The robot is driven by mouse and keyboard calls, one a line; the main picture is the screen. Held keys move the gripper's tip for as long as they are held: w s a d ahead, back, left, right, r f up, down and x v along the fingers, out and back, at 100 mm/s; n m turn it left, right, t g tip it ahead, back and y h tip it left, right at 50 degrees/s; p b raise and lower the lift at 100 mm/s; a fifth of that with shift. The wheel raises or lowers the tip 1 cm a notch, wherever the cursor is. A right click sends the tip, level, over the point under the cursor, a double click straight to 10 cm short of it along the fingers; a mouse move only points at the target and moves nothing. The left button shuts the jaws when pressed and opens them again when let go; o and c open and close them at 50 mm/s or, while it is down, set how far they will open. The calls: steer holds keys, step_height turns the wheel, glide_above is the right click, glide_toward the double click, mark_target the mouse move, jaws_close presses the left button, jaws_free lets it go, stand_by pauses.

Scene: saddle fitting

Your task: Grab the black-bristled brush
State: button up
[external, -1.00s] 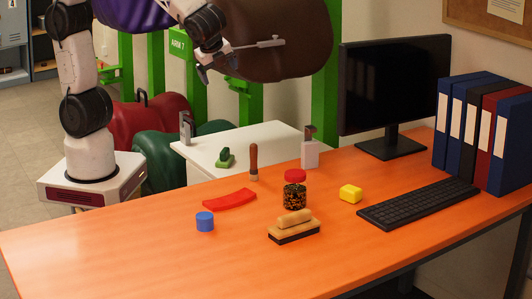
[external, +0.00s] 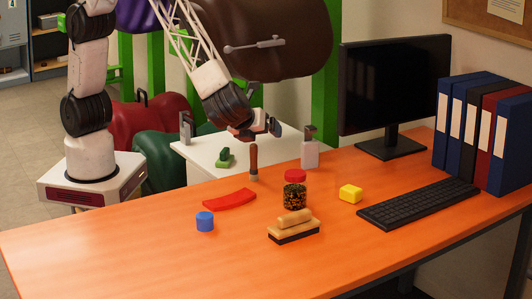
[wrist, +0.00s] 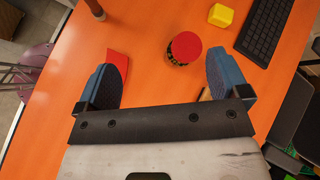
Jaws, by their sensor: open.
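The brush (external: 293,227) lies bristles down on the orange desk, with a light wooden body, a rounded wooden handle on top and a black bristle strip below. In the wrist view, a small tan sliver beside the right finger looks like part of it; the rest is hidden. My gripper (external: 261,128) is open and empty, above the back edge of the desk, up and to the left of the brush in the external view. In the wrist view its two blue-padded fingers (wrist: 168,62) are spread wide apart.
A red-lidded jar (external: 294,190) stands just behind the brush. Nearby are a red curved piece (external: 229,199), a blue cylinder (external: 205,221), a yellow block (external: 350,193) and an upright wooden-handled tool (external: 254,163). A keyboard (external: 419,201) lies right. The desk's front left is clear.

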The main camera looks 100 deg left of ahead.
steer(key=w+d+f+m+t, duration=0.3)
steer(key=w+d+f+m, duration=0.1)
steer(key=d+f, duration=0.5)
steer(key=m+t, duration=0.2)
steer(key=m, duration=0.2)
glide_toward(279, 224)
steer(key=x, duration=0.5)
steer(key=shift+x, duration=1.25)
steer(key=shift+x, duration=2.6)
